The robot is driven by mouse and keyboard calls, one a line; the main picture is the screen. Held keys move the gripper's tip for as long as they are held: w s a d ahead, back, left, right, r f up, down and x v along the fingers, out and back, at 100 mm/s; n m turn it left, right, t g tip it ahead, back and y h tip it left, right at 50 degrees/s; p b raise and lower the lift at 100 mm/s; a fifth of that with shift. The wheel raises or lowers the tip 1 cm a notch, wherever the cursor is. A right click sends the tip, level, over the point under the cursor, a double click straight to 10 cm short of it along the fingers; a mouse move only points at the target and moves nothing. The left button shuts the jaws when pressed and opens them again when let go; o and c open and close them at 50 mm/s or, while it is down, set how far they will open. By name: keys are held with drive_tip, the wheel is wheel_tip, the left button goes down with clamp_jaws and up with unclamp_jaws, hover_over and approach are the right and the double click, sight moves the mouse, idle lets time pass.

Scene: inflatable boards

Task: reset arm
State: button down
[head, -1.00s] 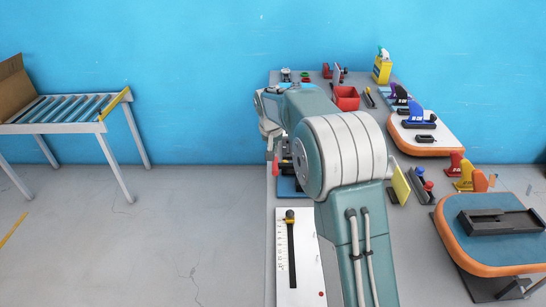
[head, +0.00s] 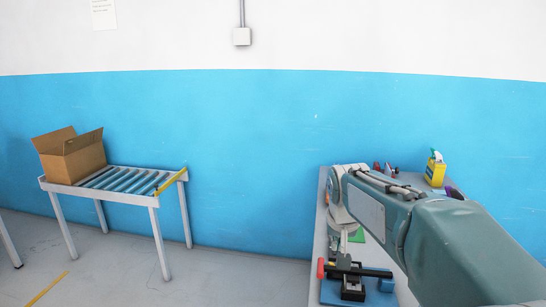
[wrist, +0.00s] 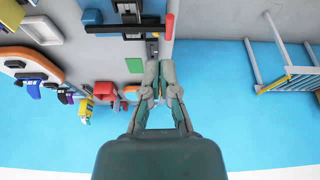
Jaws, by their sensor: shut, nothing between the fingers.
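My arm reaches out from the lower right of the head view over the workbench (head: 320,235). My gripper (head: 342,246) hangs below the wrist, above the bench near its left edge. In the wrist view my gripper (wrist: 158,66) points up the picture, its fingers together and nothing held between them. A black device with a red end (head: 345,272) lies on the bench close to the gripper in the head view. It also shows above the fingertips in the wrist view (wrist: 130,27). My arm hides much of the bench in the head view.
A roller conveyor (head: 130,180) bearing a cardboard box (head: 75,158) stands at the left. A yellow container (head: 436,172) stands at the bench's back. Floor between conveyor and bench is clear.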

drive_tip(key=s+f+n+t, duration=0.1)
drive_tip(key=s+f, duration=0.1)
drive_tip(key=s, duration=2.4)
drive_tip(key=shift+d+f+n+t+y, duration=0.3)
drive_tip(key=shift+f, duration=0.05)
